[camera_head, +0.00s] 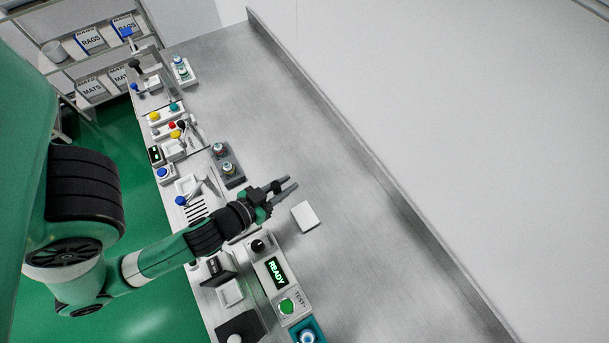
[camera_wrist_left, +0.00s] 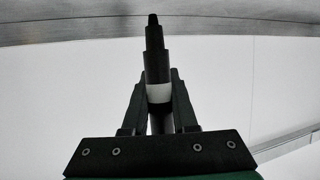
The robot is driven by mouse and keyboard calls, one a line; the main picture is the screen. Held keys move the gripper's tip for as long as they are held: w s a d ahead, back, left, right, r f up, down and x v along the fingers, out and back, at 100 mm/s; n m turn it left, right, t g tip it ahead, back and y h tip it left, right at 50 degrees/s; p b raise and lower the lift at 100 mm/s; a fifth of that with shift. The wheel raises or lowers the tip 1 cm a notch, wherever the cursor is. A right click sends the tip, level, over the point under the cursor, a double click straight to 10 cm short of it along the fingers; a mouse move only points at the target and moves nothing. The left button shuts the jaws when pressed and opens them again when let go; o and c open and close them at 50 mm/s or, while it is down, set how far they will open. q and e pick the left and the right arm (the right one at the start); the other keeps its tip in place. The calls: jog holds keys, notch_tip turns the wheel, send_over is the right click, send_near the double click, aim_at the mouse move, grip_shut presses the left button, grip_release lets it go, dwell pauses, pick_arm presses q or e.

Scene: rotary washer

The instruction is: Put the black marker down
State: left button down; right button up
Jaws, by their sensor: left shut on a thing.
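The black marker (camera_wrist_left: 154,66) shows in the left wrist view. It is dark with a stepped, narrowing tip and a white band (camera_wrist_left: 159,93), and it points away from the wrist. My left gripper (camera_wrist_left: 157,88) is shut on it, with one finger on each side. In the head view, my left gripper (camera_head: 288,187) is over the metal bench, beyond the row of equipment. The marker is too small to make out clearly there. My right gripper is in neither view.
A flat white block (camera_head: 305,216) lies on the bench (camera_head: 345,200) close to my left gripper. The bench toward the back wall is clear.

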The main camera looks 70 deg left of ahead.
pick_arm(q)
jog(key=shift+w+a+f+b, duration=0.4)
jog(key=shift+w+a+f, duration=0.85)
jog(key=shift+w+f, duration=0.85)
jog(key=shift+w+a+f+b, duration=0.45)
jog(key=shift+w+a+f, duration=0.85)
jog(key=shift+w+f, duration=0.8)
jog(key=shift+w+a+f+b, duration=0.4)
jog(key=shift+w+a+f, duration=0.85)
jog(key=shift+w+f, duration=0.85)
jog(key=c, duration=0.7)
grip_release()
jog(key=shift+s+f, duration=0.3)
jog(key=shift+s, duration=0.05)
